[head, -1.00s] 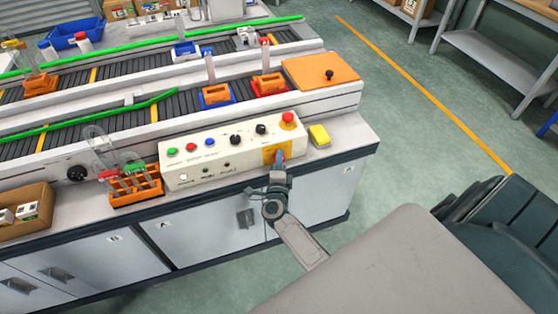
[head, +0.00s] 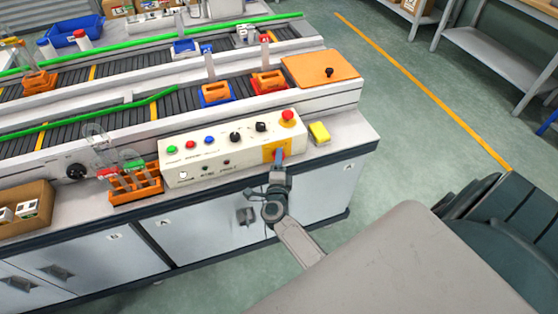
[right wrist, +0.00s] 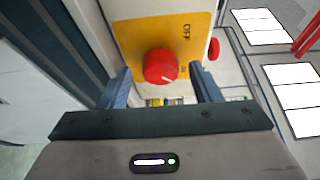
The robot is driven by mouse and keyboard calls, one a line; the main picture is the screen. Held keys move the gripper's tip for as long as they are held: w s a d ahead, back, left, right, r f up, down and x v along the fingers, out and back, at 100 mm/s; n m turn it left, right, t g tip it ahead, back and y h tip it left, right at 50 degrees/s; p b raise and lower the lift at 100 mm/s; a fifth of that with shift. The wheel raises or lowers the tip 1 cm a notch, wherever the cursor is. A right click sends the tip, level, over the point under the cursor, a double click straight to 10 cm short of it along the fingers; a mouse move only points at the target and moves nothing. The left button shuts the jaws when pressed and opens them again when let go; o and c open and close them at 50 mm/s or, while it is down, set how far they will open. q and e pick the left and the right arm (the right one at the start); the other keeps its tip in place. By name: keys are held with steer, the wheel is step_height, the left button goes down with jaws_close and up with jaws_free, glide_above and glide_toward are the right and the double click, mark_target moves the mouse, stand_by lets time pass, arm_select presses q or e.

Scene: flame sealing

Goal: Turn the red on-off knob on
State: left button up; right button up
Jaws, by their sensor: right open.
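The round red knob (right wrist: 160,66) sits on a yellow plate with "OFF" lettering at its right in the right wrist view. My right gripper (right wrist: 161,75) is open, with one blue finger on either side below the knob. I cannot tell whether the fingers touch it. In the head view, my right gripper (head: 279,158) is at the yellow plate (head: 267,154) on the right end of the white control panel (head: 205,160). It hides the knob there. My left gripper is not in view.
A red mushroom button (head: 288,117) stands on the panel above the plate. A yellow block (head: 319,133) lies to the panel's right. An orange rack with tubes (head: 137,190) stands at its left. The conveyor (head: 130,120) runs behind. The bench edge is below.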

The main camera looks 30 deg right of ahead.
steer(key=b+v, duration=0.2)
steer(key=v, duration=0.7)
steer(key=shift+s+a, duration=0.2)
steer(key=shift+s, duration=0.05)
steer(key=s+a+f+n+g+y, duration=0.1)
steer(key=s+a+f+n+y, duration=0.15)
steer(key=f+n, duration=0.45)
steer(key=s+a+f+n+g+y, duration=0.1)
steer(key=s+f+n+y, duration=0.3)
steer(key=f, duration=0.7)
steer(key=s+a+f+n+g+y, duration=0.1)
steer(key=s+a+f+n+y, duration=0.15)
steer(key=f+n, duration=0.45)
steer(key=s+d+f+n+g, duration=0.2)
steer(key=s+f, duration=0.5)
steer(key=s, duration=0.4)
steer(key=s+d+f+n+g, duration=0.3)
steer(key=s+f+g, duration=0.2)
steer(key=s, duration=0.6)
steer(key=s+d+f+n+g, duration=0.2)
steer(key=s+d+f+g, duration=0.1)
steer(key=s+f, duration=0.6)
steer(key=shift+s+n+y, duration=0.4)
steer(key=shift+s, duration=0.55)
steer(key=shift+a, duration=0.1)
